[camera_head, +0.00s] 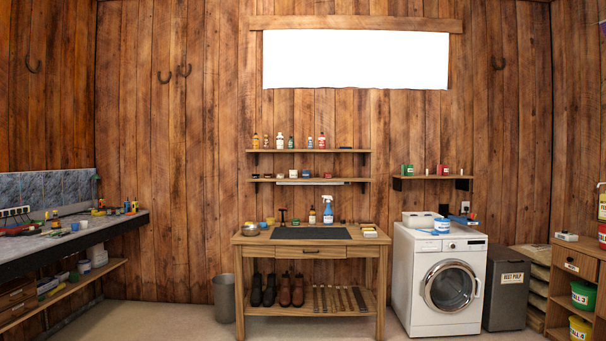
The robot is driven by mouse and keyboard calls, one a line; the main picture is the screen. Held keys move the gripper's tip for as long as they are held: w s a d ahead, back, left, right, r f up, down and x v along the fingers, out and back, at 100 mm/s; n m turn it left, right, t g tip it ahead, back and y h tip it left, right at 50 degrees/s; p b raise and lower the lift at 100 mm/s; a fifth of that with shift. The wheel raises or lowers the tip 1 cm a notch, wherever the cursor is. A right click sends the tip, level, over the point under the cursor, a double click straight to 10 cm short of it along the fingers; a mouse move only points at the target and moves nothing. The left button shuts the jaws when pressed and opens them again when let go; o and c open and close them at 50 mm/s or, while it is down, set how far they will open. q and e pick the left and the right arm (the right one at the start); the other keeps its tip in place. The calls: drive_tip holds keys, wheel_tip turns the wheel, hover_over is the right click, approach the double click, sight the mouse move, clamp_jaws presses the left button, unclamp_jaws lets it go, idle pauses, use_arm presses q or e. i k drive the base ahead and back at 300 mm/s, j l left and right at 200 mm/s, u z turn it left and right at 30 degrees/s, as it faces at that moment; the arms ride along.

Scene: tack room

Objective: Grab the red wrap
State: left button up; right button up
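A small red item (442,170) stands on the short wall shelf (424,178) above the washing machine, with a green item (407,170) to its left. It may be the red wrap, but it is too small to be sure. Another red thing (18,229) lies on the left workbench, and I cannot tell what it is. Neither of my grippers is in view.
A wooden worktable (311,240) stands at the middle of the back wall, with boots below. The white washing machine (437,284) and a dark feed bin (506,290) are to its right. A metal bin (224,298) stands left of the table. Open floor lies in front.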

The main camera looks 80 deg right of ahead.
sight(442, 169)
drive_tip(key=z, duration=3.35)
drive_tip(key=i+l+z, duration=0.1)
drive_tip(key=i+z, duration=0.3)
drive_tip(key=i, duration=0.9)
drive_tip(key=i+l, duration=0.1)
drive_tip(key=i, duration=2.45)
drive_tip(key=j+u, duration=0.05)
drive_tip(key=j, duration=0.05)
